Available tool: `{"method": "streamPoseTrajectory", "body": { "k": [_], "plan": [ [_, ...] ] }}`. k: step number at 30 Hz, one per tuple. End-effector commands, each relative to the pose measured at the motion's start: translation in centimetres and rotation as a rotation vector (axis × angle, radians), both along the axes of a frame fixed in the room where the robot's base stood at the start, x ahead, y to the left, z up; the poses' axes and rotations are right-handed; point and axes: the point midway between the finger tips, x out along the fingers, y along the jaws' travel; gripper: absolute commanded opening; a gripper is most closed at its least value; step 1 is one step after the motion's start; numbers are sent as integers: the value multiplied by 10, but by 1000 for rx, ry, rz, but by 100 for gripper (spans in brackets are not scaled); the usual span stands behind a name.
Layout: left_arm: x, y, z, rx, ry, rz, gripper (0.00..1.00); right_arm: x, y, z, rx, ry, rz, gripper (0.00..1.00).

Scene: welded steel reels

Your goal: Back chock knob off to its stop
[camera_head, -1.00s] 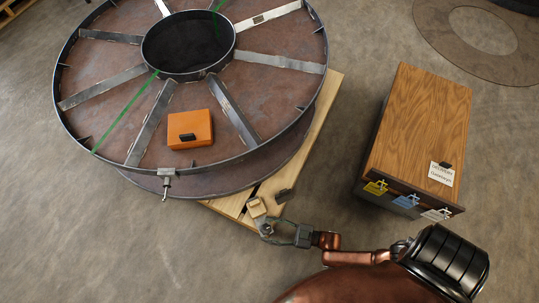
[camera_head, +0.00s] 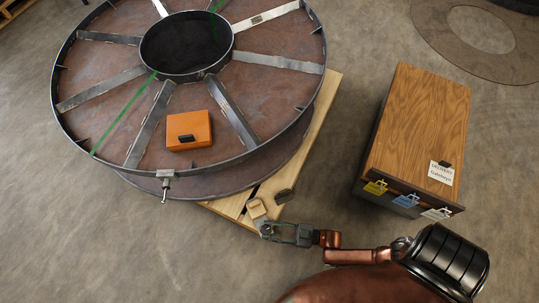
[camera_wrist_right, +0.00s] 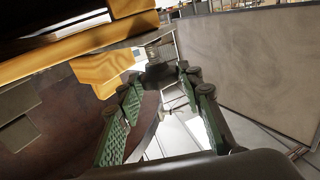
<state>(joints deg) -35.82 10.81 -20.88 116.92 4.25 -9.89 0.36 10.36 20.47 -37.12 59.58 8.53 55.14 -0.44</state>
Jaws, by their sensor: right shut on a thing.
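A small pale wooden chock (camera_head: 256,207) sits at the near corner of the pallet (camera_head: 228,206), close to the reel (camera_head: 290,140). My right gripper (camera_head: 266,231) is at the near side of the chock. In the right wrist view its two green-padded fingers (camera_wrist_right: 162,82) are shut on a dark knob (camera_wrist_right: 160,76), with the tan wood of the chock (camera_wrist_right: 103,70) just beyond and to the left. The knob is mostly hidden by the gripper in the head view. I cannot tell how far the knob stands from its stop. My left gripper is not in view.
A wood-topped cabinet (camera_head: 417,130) with coloured tags stands right. Open floor lies between.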

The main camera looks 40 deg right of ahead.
Motion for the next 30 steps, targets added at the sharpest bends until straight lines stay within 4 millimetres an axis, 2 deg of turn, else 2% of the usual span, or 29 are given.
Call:
{"method": "streamPoseTrajectory", "body": {
  "k": [3,10,21,30],
  "plan": [
    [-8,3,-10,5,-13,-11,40,1,-3,-3,-5,0,55,10],
    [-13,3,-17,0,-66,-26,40,3,-5,-3,-4,1,221,10],
    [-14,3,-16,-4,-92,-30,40,8,-7,-1,-6,1,496,10],
    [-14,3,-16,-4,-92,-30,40,9,-7,-1,-2,1,625,10]
  ]
}}
